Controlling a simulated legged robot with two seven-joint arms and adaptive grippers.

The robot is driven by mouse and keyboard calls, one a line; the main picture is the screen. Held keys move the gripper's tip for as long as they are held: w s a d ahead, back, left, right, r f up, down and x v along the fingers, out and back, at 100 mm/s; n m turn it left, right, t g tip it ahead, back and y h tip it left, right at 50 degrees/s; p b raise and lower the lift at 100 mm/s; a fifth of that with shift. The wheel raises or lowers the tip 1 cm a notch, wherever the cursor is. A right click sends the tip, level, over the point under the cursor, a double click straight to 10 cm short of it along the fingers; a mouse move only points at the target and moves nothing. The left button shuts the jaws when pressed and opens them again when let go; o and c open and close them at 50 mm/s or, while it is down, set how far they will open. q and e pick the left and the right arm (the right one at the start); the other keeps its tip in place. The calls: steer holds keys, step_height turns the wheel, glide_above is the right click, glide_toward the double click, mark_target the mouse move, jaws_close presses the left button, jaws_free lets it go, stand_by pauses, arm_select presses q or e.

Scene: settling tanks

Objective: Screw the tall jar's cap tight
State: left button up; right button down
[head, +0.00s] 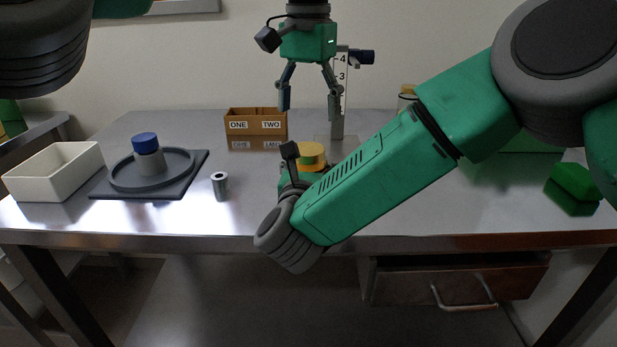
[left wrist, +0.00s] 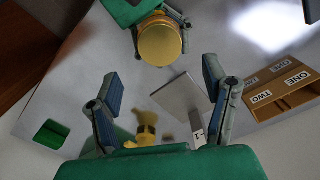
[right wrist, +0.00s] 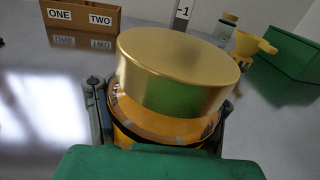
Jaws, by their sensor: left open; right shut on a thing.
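The tall jar is amber (right wrist: 165,132) with a wide gold cap (right wrist: 180,70) on top. In the head view the cap (head: 311,153) shows just beyond my right wrist, which hides most of the jar. My right gripper (right wrist: 160,122) is shut on the jar's body, one finger on each side below the cap. My left gripper (head: 310,103) is open and empty, fingers pointing down, above and beyond the jar. In the left wrist view the cap (left wrist: 160,42) lies beyond my open left fingers, apart from them. Whether the cap is fully seated I cannot tell.
A ONE/TWO box (head: 256,122) and a numbered upright scale (head: 341,90) stand behind. Left are a white bin (head: 55,172), a blue-capped jar (head: 148,155) on a round tray, and a metal cylinder (head: 220,186). A green block (head: 575,182) lies right. The front-left tabletop is clear.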

mark_target(307, 148)
arm_select(q)
steer(key=shift+r+n, duration=0.2)
steer(key=shift+n, duration=0.4)
steer(key=shift+f, duration=0.1)
steer(key=shift+f, duration=3.95)
steer(key=c, duration=1.2)
steer(key=o, duration=1.4)
steer(key=shift+c, duration=0.2)
